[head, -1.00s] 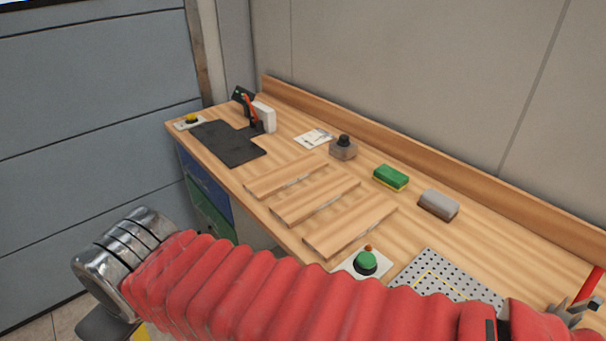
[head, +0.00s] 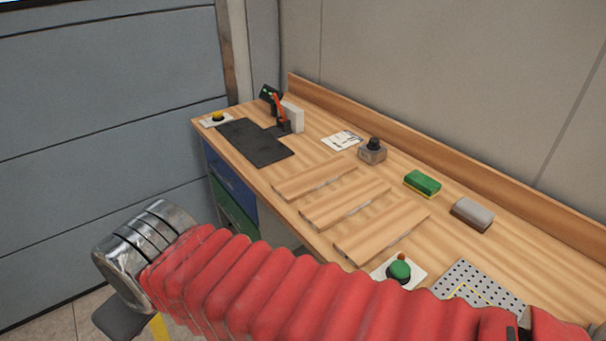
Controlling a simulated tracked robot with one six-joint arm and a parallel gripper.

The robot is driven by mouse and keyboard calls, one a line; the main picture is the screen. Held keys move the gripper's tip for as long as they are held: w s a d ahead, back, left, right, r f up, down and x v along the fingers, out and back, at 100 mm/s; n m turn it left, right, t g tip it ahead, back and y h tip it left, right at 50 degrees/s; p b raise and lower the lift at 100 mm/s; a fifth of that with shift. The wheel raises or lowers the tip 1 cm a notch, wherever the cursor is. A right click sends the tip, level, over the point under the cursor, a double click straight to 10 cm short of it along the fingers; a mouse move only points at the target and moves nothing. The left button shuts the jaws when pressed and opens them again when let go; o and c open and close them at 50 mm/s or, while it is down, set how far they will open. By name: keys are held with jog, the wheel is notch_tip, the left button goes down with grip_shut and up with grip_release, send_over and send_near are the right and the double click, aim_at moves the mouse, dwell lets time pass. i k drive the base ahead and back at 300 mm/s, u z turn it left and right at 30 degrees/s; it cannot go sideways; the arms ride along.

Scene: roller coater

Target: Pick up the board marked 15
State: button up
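Three pale wooden boards lie flat, side by side, on the wooden workbench (head: 520,262): a far board (head: 314,181), a middle board (head: 345,204) and a near board (head: 383,231). No number can be read on any of them, so I cannot tell which is marked 15. Thin dark gaps or shadows show along their edges. My red-sleeved arm crosses the foreground below the boards, apart from them in the picture. My gripper is outside the frame, past the lower right.
A green button (head: 399,270) and a perforated plate (head: 478,288) are at the near end. A green sponge (head: 422,184), a grey block (head: 472,214) and a black-knobbed block (head: 372,151) line the back. A dark mat (head: 256,143) and an orange-handled device (head: 281,112) are at the far end.

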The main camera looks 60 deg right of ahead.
aim_at(290, 188)
jog(key=i, duration=0.85)
jog(key=z, duration=0.05)
